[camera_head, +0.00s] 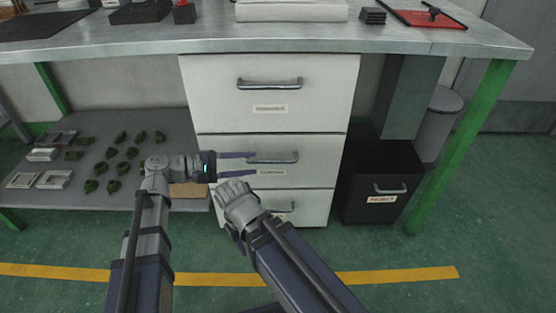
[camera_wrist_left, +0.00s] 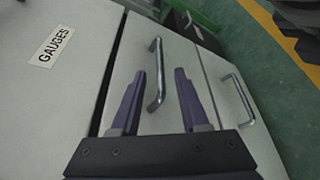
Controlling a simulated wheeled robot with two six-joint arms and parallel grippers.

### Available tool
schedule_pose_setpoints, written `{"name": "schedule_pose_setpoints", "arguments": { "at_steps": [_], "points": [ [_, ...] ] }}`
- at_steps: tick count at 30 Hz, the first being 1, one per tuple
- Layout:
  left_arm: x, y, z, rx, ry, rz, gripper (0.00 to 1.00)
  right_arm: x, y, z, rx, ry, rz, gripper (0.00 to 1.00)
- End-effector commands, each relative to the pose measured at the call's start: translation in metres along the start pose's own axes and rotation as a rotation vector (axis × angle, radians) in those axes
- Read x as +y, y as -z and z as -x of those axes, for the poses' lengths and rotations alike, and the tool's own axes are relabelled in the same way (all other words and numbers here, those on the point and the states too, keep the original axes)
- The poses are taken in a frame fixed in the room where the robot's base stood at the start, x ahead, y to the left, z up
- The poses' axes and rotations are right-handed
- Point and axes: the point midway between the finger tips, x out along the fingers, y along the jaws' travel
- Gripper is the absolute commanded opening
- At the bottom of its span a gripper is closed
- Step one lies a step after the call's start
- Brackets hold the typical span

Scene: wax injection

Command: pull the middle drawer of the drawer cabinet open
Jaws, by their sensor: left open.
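The white drawer cabinet (camera_head: 195,95) stands under the bench with its drawers shut. The middle drawer (camera_head: 320,152) has a metal bar handle (camera_head: 285,157) with a label below it. My left gripper (camera_head: 253,164) is open in front of this drawer, coming from the left, its fingertips near the handle. In the left wrist view, the middle handle (camera_wrist_left: 157,75) lies between the two open fingers (camera_wrist_left: 160,78), with nothing gripped. I cannot tell how far the fingers reach past the bar.
The top drawer handle (camera_head: 270,84) is above and the bottom drawer handle (camera_wrist_left: 237,98) below. A black reject bin (camera_head: 380,200) stands right of the cabinet. A low shelf (camera_head: 150,122) with green parts is at the left. Floor in front is clear apart from my arms.

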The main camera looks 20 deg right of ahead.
Motion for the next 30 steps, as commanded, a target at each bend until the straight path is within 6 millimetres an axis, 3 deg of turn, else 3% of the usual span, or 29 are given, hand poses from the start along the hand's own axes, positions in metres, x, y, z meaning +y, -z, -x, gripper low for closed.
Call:
{"name": "schedule_pose_setpoints", "arguments": {
  "at_steps": [5,18,30],
  "points": [
    [-0.001,0.000,-0.012,-0.003,0.002,-0.001,0.45,0.000,0.000,-0.004,0.000,0.000,0.000,0.50],
    [-0.001,0.001,-0.071,-0.001,0.002,-0.001,0.45,-0.002,0.001,-0.016,0.000,0.000,0.000,0.50],
    [0.000,0.000,-0.078,0.000,0.001,-0.001,0.45,-0.002,0.001,-0.017,0.000,0.000,0.000,0.50]
  ]
}}
